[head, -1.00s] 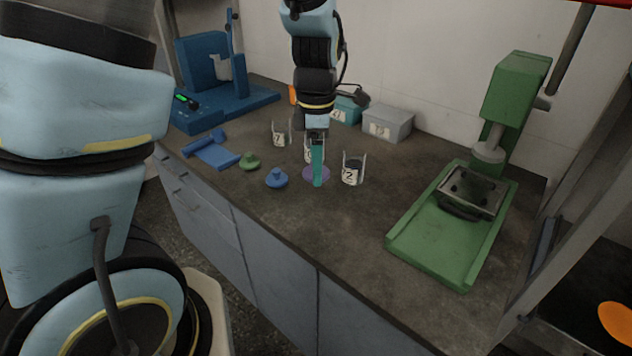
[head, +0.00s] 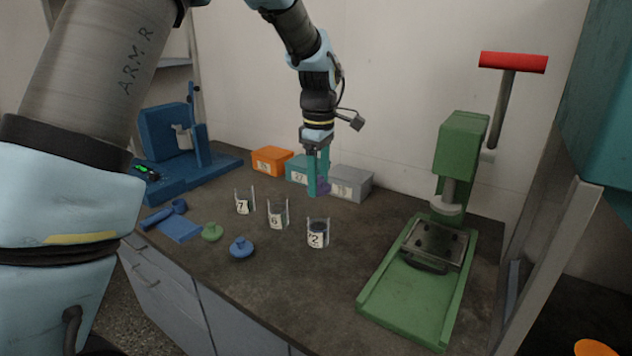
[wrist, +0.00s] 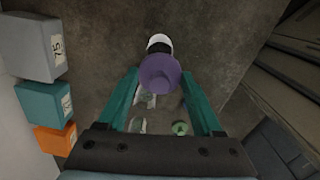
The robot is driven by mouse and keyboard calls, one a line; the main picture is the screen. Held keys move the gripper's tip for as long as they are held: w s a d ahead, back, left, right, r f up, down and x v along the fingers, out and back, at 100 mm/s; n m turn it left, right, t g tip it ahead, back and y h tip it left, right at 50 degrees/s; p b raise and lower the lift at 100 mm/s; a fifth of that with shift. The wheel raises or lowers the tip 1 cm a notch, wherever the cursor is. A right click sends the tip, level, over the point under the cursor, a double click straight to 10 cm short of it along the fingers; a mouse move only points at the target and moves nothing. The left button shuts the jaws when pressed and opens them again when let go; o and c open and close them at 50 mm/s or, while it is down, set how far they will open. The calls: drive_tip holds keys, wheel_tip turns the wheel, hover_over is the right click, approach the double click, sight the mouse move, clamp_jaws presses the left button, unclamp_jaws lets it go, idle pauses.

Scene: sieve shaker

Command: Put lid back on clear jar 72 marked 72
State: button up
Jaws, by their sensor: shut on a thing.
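My gripper (head: 318,188) is shut on a purple lid (wrist: 160,73), held above the counter. In the head view the lid (head: 323,186) is partly hidden by the teal fingers. A clear jar with dark contents (head: 318,233) stands open and upright at the right of the jar row. Its label shows a 2; the first digit is unclear. In the wrist view this jar (wrist: 158,42) appears just beyond the lid and is partly covered by it. The lid is apart from the jar.
Two more clear jars, marked 7-something (head: 244,201) and 6-something (head: 278,214), stand to the left. A green lid (head: 212,231) and a blue lid (head: 241,247) lie in front. Orange (head: 271,160), teal (head: 297,169) and grey (head: 350,183) boxes stand behind. A green press (head: 420,290) is right.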

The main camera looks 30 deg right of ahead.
wheel_tip(320, 180, down, 4)
drive_tip(key=b, duration=0.2)
drive_tip(key=shift+r+b, duration=0.15)
drive_tip(key=shift+b, duration=0.25)
drive_tip(key=shift+f, duration=0.9)
drive_tip(key=shift+r, duration=0.1)
idle(0.5)
drive_tip(key=shift+f+p, duration=0.2)
drive_tip(key=shift+p, duration=0.4)
idle(1.2)
drive_tip(key=o, duration=1.3)
drive_tip(key=shift+o, duration=0.2)
